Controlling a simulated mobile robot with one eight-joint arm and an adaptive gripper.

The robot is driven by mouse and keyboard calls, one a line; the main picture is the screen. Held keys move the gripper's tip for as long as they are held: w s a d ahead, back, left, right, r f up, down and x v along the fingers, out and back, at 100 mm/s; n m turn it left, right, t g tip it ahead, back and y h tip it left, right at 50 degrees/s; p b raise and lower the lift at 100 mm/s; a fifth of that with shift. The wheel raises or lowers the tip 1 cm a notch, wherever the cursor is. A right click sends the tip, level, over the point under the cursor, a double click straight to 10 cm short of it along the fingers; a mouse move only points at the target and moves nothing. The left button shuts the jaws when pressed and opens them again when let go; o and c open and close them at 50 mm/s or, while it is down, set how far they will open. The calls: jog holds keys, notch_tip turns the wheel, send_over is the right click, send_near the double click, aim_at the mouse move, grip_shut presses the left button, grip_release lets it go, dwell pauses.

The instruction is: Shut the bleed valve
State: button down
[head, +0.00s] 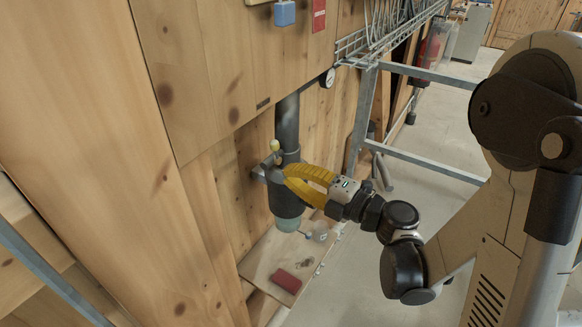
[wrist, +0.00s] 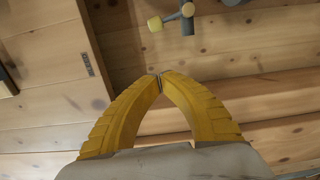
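A small valve, which looks like the bleed valve, has a grey body (wrist: 187,20) and a short lever ending in a yellow knob (wrist: 155,24) at the top of the wrist view. In the head view its yellow knob (head: 275,145) stands up beside the dark vertical pipe (head: 288,125). My gripper (head: 285,174) has yellow fingers and is in front of the pipe, just below the knob. In the wrist view its fingertips (wrist: 159,77) meet with nothing between them, apart from the valve. The fingers and pipe hide part of the valve in the head view.
A greenish bowl (head: 288,224) hangs at the pipe's lower end, above a wooden ledge with a red block (head: 287,281). A pressure gauge (head: 328,78) sits right of the pipe. A metal frame (head: 425,167) stands at right; wooden panels close off the left.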

aim_at(276, 152)
jog(key=w+a, duration=0.4)
jog(key=w, duration=0.4)
jog(key=shift+w+r, duration=0.15)
jog(key=shift+w, duration=0.2)
